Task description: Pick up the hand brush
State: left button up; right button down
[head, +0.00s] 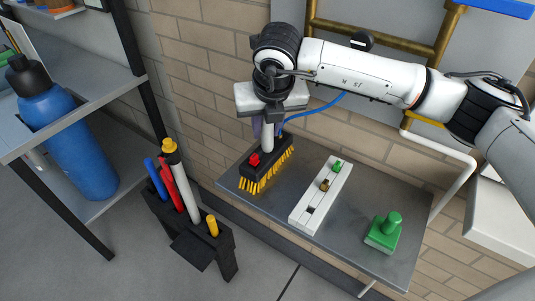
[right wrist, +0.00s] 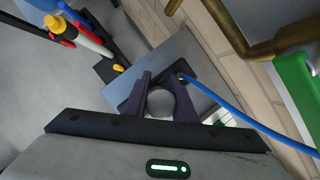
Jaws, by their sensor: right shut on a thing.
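The hand brush (head: 268,164) has a black block, yellow bristles, a red knob and a pale upright round handle. It is at the left end of the grey shelf (head: 345,235), bristles down; I cannot tell whether the bristles touch the shelf. My right gripper (head: 266,127) comes down from above and is shut on the handle. In the right wrist view the two dark fingers of my right gripper (right wrist: 165,98) stand on either side of the round top of the brush handle (right wrist: 160,104). The black block is partly hidden behind the fingers there. My left gripper is not in view.
A white holder (head: 307,208) with small green and brown pieces and a green stamp-like object (head: 384,232) stand on the shelf. A black rack (head: 205,240) with coloured tubes is at left, near a blue bottle (head: 70,140). Brass pipes (head: 375,38) run along the brick wall behind.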

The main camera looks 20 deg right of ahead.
notch_tip(320, 180, up, 10)
jog(key=shift+r+b, duration=0.15)
jog(key=shift+b, duration=0.3)
dwell(0.4)
jog(key=c, duration=2)
grip_release()
jog(key=shift+c, duration=0.2)
jog(key=c, duration=0.4)
jog(key=shift+c, duration=0.2)
